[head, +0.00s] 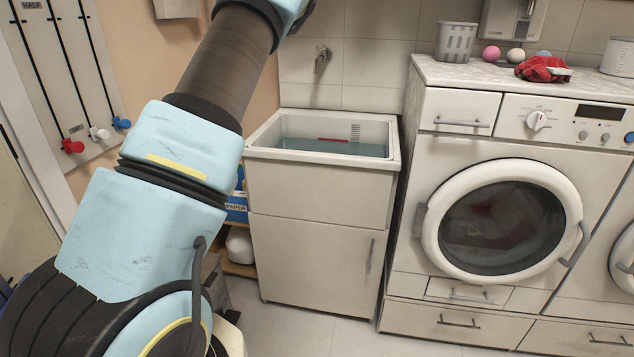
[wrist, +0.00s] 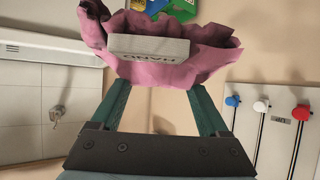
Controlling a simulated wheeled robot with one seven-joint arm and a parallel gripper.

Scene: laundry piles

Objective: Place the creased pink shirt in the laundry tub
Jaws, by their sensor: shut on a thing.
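The creased pink shirt (wrist: 172,73) hangs bunched in my gripper (wrist: 158,86) in the wrist view. The green fingers reach into its folds, which hide the fingertips. A pale grey block with upside-down lettering (wrist: 148,46) shows among the shirt's folds; I cannot tell whether it touches the cloth. In the head view, the laundry tub (head: 320,159) is a white basin on a cabinet, holding water and something red. A pale edge, probably the tub's, shows at the wrist view's upper left (wrist: 40,53). My gripper and the shirt are outside the head view.
A wall tap (head: 321,60) is behind the tub. A washing machine (head: 430,185) stands right of it, with a red cloth (head: 543,69) and a basket (head: 456,42) on top. A blue paper box (head: 236,207) is on a low shelf left. The floor in front is clear.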

